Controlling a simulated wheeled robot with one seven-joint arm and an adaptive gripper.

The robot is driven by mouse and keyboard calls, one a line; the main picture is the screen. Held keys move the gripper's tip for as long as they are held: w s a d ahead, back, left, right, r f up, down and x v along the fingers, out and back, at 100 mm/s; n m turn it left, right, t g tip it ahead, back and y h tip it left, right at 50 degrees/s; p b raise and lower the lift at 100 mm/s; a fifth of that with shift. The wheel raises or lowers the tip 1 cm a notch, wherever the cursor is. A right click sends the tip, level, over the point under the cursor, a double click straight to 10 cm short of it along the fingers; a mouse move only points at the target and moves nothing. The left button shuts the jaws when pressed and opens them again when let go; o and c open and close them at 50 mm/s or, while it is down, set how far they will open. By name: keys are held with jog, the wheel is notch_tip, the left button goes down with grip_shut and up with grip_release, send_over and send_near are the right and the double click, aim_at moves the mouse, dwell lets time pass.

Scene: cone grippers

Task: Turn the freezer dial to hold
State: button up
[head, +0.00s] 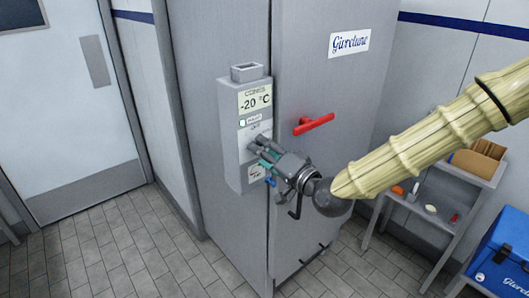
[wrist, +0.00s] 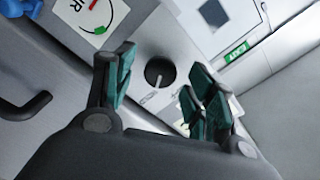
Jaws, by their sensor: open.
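The freezer (head: 300,60) is a tall grey cabinet with a control box (head: 232,150) on its front. The box has a display reading -20 °C (head: 255,101) and a small green-marked label below it (head: 253,120), which also shows in the wrist view (wrist: 236,52). My gripper (head: 260,150) is open in front of the box's lower face. In the wrist view the dark round dial (wrist: 160,72) sits on a pale grey face between and beyond my green-padded fingertips (wrist: 163,78). A short pale mark lies below it. I cannot tell whether the fingers touch it. In the head view my fingers hide the dial.
A red door handle (head: 313,124) sticks out right of the box. A small blue item (head: 270,182) is under my gripper. A side table (head: 425,205) with small objects and a blue cooler box (head: 502,250) stand at the right. Tiled floor (head: 110,245) is clear at the left.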

jog(key=v, duration=1.1)
jog(key=shift+s+d, duration=0.2)
jog(key=shift+s, duration=0.05)
jog(key=shift+f, duration=0.1)
jog(key=s+d+f+g+h, duration=0.1)
jog(key=s+f+g+h, duration=0.15)
jog(key=f, duration=0.75)
jog(key=s+d+f+g+h, duration=0.2)
jog(key=s+f, duration=0.2)
jog(key=f, duration=0.6)
jog(key=s+d+f+g+h, duration=0.1)
jog(key=s+f+g+h, duration=0.15)
jog(key=f, duration=0.75)
jog(key=s+d+f+n+g+h, duration=0.1)
jog(key=s+d+f+g, duration=0.1)
jog(key=s+d+f, duration=0.2)
jog(key=s+d+f+n+g+h, duration=0.1)
jog(key=s+d+f+g+h, duration=0.1)
jog(key=s+d+f, duration=0.3)
jog(key=s+d+f+n+g+h, duration=0.1)
jog(key=s+d+f, duration=0.4)
jog(key=s+f, duration=0.5)
jog(key=s+g+h, duration=0.1)
jog(key=s, duration=0.3)
jog(key=shift+s+f, duration=0.15)
jog(key=shift+f, duration=0.2)
